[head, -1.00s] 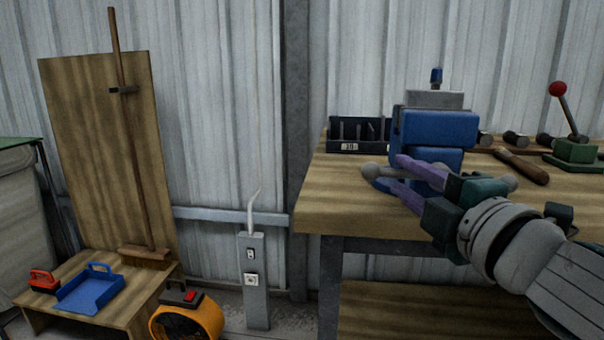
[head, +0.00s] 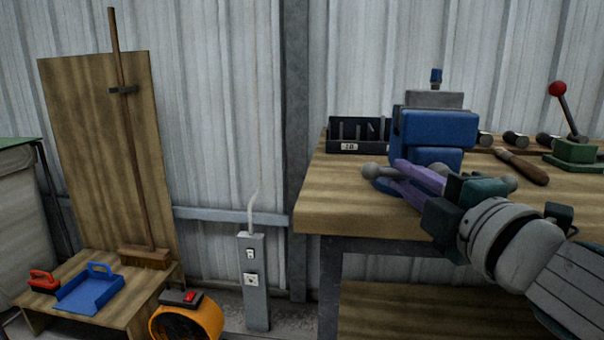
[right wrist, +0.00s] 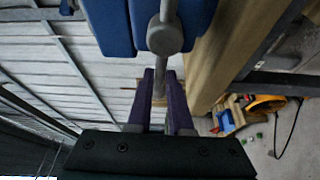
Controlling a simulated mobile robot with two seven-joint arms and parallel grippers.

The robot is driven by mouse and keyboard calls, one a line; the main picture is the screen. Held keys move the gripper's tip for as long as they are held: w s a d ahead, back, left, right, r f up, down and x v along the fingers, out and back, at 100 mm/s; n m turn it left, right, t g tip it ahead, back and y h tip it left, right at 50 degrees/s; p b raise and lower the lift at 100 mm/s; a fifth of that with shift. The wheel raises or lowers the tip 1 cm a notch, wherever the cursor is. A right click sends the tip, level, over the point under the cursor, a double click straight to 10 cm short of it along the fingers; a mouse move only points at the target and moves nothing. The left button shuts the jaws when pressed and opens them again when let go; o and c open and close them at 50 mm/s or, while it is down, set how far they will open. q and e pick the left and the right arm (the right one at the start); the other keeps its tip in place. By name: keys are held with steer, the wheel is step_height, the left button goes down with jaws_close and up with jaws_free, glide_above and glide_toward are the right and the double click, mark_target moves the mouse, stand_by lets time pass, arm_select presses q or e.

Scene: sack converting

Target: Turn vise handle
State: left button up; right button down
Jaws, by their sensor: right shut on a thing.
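The blue vise (head: 437,128) stands on the wooden workbench near its left end, with a grey top. Its grey bar handle runs crosswise in front, and a rounded handle end (head: 371,171) shows left of my fingers. My right gripper (head: 402,174) has purple fingers and reaches in from the right, shut on the handle. In the right wrist view the vise handle (right wrist: 166,36) runs from the round screw head down between the purple fingers (right wrist: 162,88). The exact contact is partly hidden. My left gripper is not in view.
The workbench (head: 325,195) also holds a dark bin (head: 357,135), a wooden-handled tool (head: 522,167) and a green-based lever with a red knob (head: 557,89) at the right. An orange machine (head: 187,320) and a grey socket post (head: 254,280) stand on the floor at left.

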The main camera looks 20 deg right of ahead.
stand_by(0.7)
steer(key=shift+f+n+g+p, duration=0.1)
steer(key=shift+n+g+p, duration=0.2)
steer(key=shift+n+p, duration=0.6)
steer(key=s+d+f+n+g+h+p, duration=0.3)
steer(key=n+g+p, duration=0.3)
steer(key=n+p, duration=0.7)
steer(key=shift+d+f+h+p, duration=0.7)
steer(key=shift+f+h+p, duration=0.15)
steer(key=shift+p, duration=0.4)
steer(key=c, duration=0.8)
jaws_free()
steer(key=shift+w, duration=0.1)
